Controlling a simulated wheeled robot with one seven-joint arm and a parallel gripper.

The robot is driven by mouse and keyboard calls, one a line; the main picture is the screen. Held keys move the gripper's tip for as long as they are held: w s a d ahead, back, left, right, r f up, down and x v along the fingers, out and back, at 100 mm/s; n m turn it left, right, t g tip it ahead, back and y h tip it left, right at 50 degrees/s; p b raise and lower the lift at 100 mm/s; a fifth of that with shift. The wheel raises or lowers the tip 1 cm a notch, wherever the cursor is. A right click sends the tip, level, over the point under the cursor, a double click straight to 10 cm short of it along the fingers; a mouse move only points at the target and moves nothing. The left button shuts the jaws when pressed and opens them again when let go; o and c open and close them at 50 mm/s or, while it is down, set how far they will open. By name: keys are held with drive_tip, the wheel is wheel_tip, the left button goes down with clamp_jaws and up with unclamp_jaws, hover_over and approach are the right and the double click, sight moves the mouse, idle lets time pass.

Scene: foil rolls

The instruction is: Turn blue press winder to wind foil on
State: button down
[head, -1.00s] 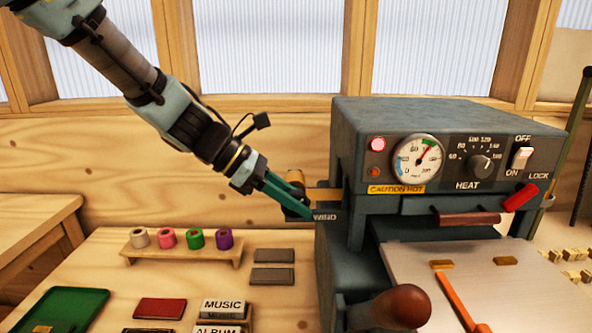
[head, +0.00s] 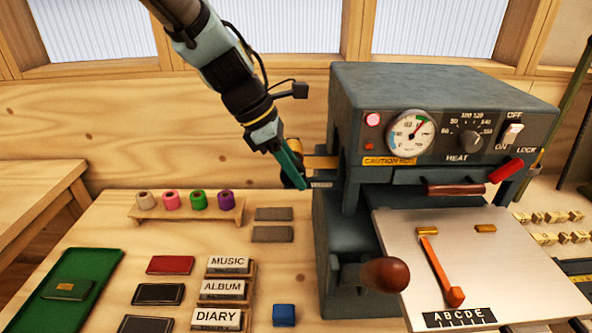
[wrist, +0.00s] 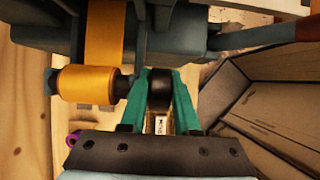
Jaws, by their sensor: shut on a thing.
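My gripper (head: 297,180) is at that left side, fingers pointing down and right. In the wrist view the two green fingers are shut around the black winder knob (wrist: 159,90), one on each side. A gold foil roll (wrist: 88,83) sits just left of the knob on the same axle, and its gold strip (wrist: 105,35) runs up into the press. In the head view my fingers mostly hide the knob.
A small rack (head: 185,213) holds several coloured foil rolls. Title blocks, dark covers and a green tray (head: 75,285) lie on the bench. The press handle (head: 386,274) juts forward beside the metal plate (head: 490,255). A wooden wall is behind.

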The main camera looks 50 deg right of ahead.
drive_tip(key=c, duration=0.6)
unclamp_jaws()
drive_tip(key=shift+c, duration=0.2)
drive_tip(key=b+v, duration=0.3)
drive_tip(key=v, duration=0.7)
drive_tip(key=shift+w+a+r, duration=0.15)
drive_tip(key=shift+a+r, duration=0.05)
drive_tip(key=shift+r, duration=0.15)
